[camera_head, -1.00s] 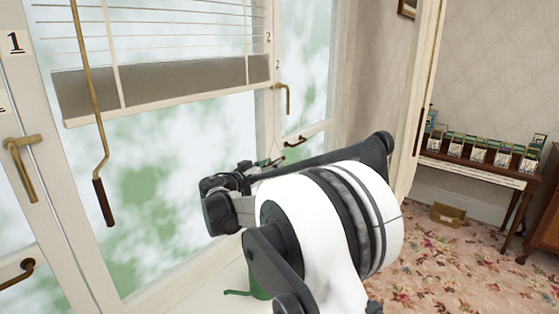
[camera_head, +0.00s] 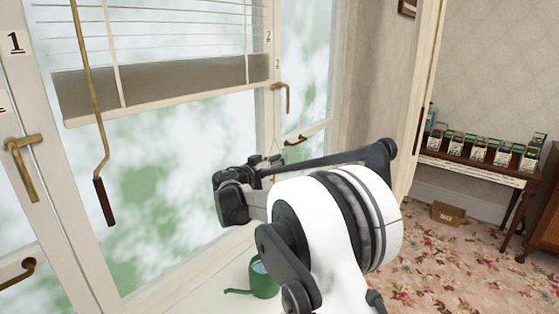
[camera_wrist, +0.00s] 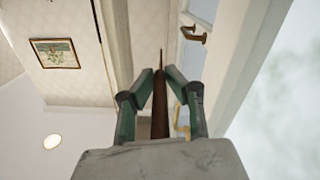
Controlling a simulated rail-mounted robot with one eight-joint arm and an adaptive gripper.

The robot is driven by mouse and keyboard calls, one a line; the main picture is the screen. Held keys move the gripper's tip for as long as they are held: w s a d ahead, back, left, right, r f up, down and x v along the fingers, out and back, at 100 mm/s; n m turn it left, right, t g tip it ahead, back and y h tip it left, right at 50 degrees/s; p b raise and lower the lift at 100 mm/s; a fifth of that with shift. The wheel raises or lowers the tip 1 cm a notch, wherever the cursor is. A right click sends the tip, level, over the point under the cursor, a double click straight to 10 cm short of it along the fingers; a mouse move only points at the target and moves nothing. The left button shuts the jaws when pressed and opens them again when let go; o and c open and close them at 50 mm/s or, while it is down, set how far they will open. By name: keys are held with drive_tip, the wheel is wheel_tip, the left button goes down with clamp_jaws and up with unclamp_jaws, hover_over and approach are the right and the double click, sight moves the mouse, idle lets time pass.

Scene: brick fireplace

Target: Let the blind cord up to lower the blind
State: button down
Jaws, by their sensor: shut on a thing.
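The blind (camera_head: 160,85) hangs over the upper part of the window, its slats bunched above a pale bottom rail. Clear glass shows below the rail. My gripper (camera_head: 278,160) is to the right of the blind and below the rail, by the right window frame. In the wrist view my gripper (camera_wrist: 160,72) is shut on a slim brown piece (camera_wrist: 160,105), which looks like the pull of the blind cord. It stands between the two green-grey fingers and tapers to a thin end.
A crank rod with a brown handle (camera_head: 104,202) hangs at left. Brass window handles (camera_head: 283,97) stick out from the frames. A green watering can (camera_head: 264,281) stands on the sill below my arm. A side table (camera_head: 475,170) with small packets stands at right.

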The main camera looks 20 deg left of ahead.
wheel_tip(320, 180, up, 26)
drive_tip(key=p, duration=0.6)
drive_tip(key=shift+f, duration=0.25)
drive_tip(key=c, duration=1.7)
unclamp_jaws()
drive_tip(key=shift+c, duration=0.2)
drive_tip(key=v, duration=1.2)
drive_tip(key=shift+d, duration=0.1)
